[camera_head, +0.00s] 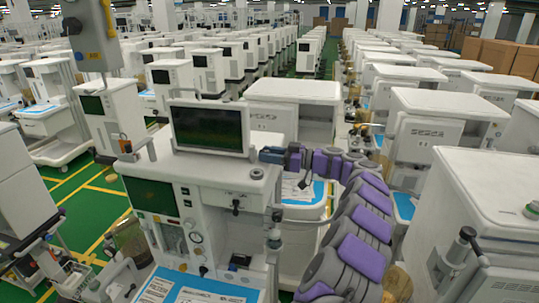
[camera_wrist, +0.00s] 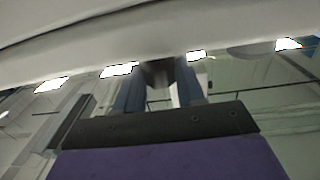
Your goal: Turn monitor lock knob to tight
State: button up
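The monitor (camera_head: 208,127) is a dark screen in a white frame on top of the front cart. My gripper (camera_head: 270,155) reaches in from the right, level with the monitor's lower right edge. In the wrist view my gripper's two blue-grey fingers (camera_wrist: 160,78) stand apart under a pale overhanging surface. A dark, rounded part (camera_wrist: 158,72) sits between the fingertips; it may be the lock knob, but its shape is mostly hidden. I cannot tell whether the fingers press on it. In the head view the knob cannot be made out.
The front cart (camera_head: 232,172) carries the monitor and has a blue work surface (camera_head: 200,290) below. A grey box on a pole (camera_head: 90,35) stands at the left. Another white cart (camera_head: 490,190) stands close on my arm's right. Green floor (camera_head: 85,200) shows at the left.

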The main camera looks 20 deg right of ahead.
jog(key=shift+r, duration=0.1)
jog(key=c, duration=0.4)
jog(key=shift+b, duration=0.3)
jog(key=shift+c, duration=0.2)
jog(key=shift+m+t+h+b, duration=0.3)
jog(key=shift+t+b, duration=0.1)
jog(key=shift+b, duration=0.7)
jog(key=m+t+h+b, duration=0.1)
jog(key=b, duration=0.4)
jog(key=m+t+h+b, duration=0.1)
jog(key=b, duration=0.3)
jog(key=shift+s+a+b, duration=0.2)
jog(key=shift+a+b, duration=0.05)
jog(key=shift+b, duration=0.1)
jog(key=shift+m+t+h+b, duration=0.3)
jog(key=shift+h+b, duration=0.1)
jog(key=shift+b, duration=0.1)
jog(key=m+t+h+b, duration=0.1)
jog(key=b, duration=0.2)
jog(key=shift+h+b, duration=0.3)
jog(key=shift+h, duration=0.1)
jog(key=shift+m, duration=0.3)
